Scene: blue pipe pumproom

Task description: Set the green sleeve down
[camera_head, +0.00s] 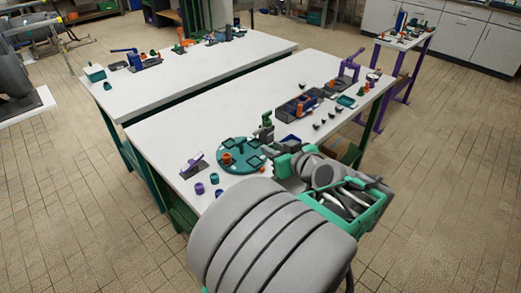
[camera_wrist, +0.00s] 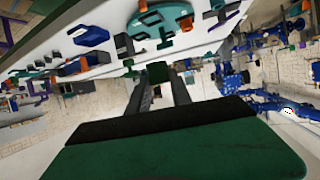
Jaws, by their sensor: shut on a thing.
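The green sleeve (camera_wrist: 157,71) is a small dark green piece between my fingertips in the wrist view. My gripper (camera_wrist: 159,80) is shut on it, with the two dark fingers on either side. The sleeve shows off the table, against the background beyond the table's edge. In the head view my grey arm covers the front, and I cannot make out the sleeve there clearly. The near white table (camera_head: 165,138) carries a round teal turntable (camera_head: 241,156) with dark square pads and an orange piece; the turntable also shows at the top of the wrist view (camera_wrist: 172,17).
Purple rings (camera_head: 200,188) and a grey-purple device (camera_head: 194,165) are at the table's left end. A dark divided tray (camera_head: 292,107), small dark blocks and a purple clamp (camera_head: 351,66) are toward the right. A second white table (camera_head: 230,63) stands behind. Bare tabletop lies left of the tray.

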